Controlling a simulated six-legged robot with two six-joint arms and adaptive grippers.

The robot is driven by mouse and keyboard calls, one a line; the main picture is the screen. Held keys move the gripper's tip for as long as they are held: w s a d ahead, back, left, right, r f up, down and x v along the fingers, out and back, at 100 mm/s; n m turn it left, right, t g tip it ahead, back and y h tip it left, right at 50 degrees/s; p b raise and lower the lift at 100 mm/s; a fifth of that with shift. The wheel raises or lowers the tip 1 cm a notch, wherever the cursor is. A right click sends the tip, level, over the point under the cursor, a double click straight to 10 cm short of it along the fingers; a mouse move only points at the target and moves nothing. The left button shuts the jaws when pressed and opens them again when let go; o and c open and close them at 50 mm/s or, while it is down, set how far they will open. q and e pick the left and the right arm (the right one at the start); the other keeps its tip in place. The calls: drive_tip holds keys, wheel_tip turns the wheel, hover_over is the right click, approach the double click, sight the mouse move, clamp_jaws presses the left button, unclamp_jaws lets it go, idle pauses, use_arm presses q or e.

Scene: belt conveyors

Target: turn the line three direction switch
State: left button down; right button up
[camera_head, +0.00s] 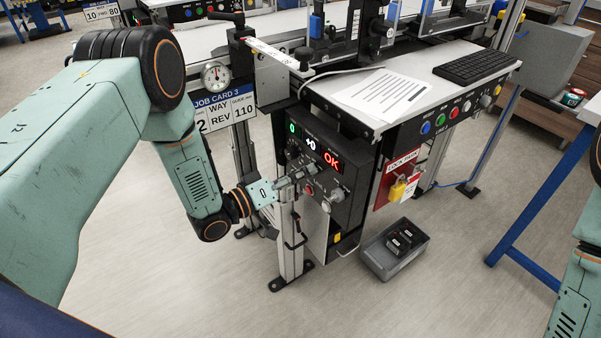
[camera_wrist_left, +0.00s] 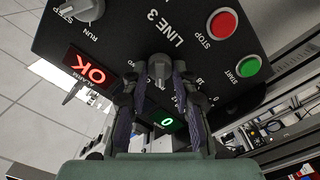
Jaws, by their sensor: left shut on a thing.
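The line three control box (camera_head: 322,168) is black, with lit displays reading 0, +0 and OK. In the left wrist view its panel (camera_wrist_left: 200,55) carries the print LINE 3. A grey knob, the direction switch (camera_wrist_left: 158,66), stands in the middle of that panel, its pointer roughly along the fingers. My left gripper (camera_head: 300,180) is at the front of the box; in the wrist view its fingers (camera_wrist_left: 157,88) are on both sides of this knob, shut on it. The labels around the knob are mostly hidden. My right gripper is out of view.
Job card 3 (camera_head: 226,108) reads REV. A lock point with yellow padlock (camera_head: 398,190) and a grey bin (camera_head: 392,255) are to the right.

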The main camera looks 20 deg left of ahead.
use_arm(q)
drive_tip(key=c, duration=1.1)
unclamp_jaws()
drive_tip(key=v, duration=1.2)
